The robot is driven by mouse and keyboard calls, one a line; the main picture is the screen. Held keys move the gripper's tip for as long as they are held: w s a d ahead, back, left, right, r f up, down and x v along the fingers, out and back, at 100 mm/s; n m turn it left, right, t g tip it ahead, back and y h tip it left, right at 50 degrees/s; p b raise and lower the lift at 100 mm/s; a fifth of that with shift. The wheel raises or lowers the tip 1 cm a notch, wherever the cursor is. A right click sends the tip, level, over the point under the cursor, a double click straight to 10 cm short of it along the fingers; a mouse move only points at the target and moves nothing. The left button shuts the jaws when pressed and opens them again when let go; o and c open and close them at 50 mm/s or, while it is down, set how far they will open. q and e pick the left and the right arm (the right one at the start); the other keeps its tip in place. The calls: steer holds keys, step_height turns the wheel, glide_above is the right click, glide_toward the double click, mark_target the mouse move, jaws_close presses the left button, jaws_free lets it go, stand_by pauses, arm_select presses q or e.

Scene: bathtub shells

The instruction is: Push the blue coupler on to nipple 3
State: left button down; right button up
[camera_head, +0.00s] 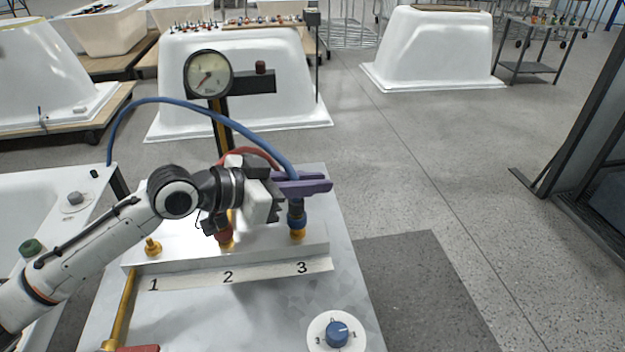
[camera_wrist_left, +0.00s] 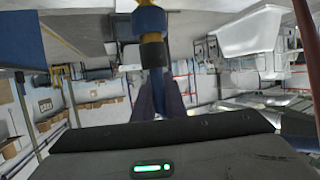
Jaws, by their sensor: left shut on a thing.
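The blue coupler (camera_head: 296,216) stands upright over nipple 3 (camera_head: 297,235), the brass fitting at the right of the metal block. Its lower end meets the brass; I cannot tell how far on it sits. My left gripper (camera_head: 304,186), with purple fingers, is shut on the blue coupler's upper part, where the blue hose (camera_head: 277,153) enters. In the left wrist view the blue coupler (camera_wrist_left: 149,20) is at the top, with the gripper fingers (camera_wrist_left: 160,98) below it. My right gripper is not in view.
A red coupler (camera_head: 225,238) sits at position 2, partly behind my arm. Bare brass nipple 1 (camera_head: 152,247) is at left. A gauge (camera_head: 208,74) stands behind on a post. A blue knob (camera_head: 337,333) is in front. White bathtub shells (camera_head: 430,50) stand behind.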

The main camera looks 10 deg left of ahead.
arm_select(q)
steer(key=shift+f, duration=0.25)
steer(key=shift+f, duration=0.25)
steer(key=c, duration=1.7)
jaws_free()
steer(key=shift+b+v, duration=1.05)
steer(key=shift+v, duration=4.1)
